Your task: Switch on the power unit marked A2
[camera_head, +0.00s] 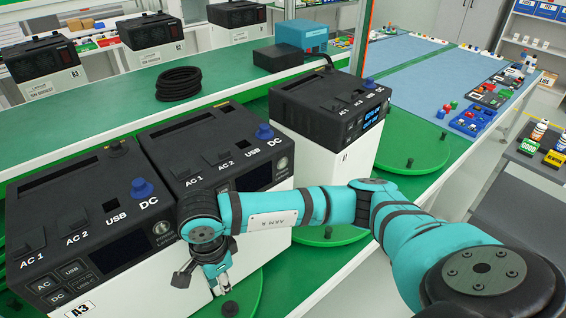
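Three black-topped power units stand in a row. The front-left unit (85,215) is marked A3 and its screen is dark. The middle unit (205,135) stands between it and the far unit; my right arm covers part of its front, and its marking is hidden. Its visible screen part is dark. The far unit (320,90) has a lit blue screen and a small marking that seems to read A1. My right gripper (218,286) points down in front of the middle unit's lower front, near the A3 unit's right edge. Its finger opening is unclear. My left gripper is out of view.
The units stand by green turntables (395,150) with black knobs. A blue mat (415,55) with small coloured parts lies at the right. My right arm crosses the front.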

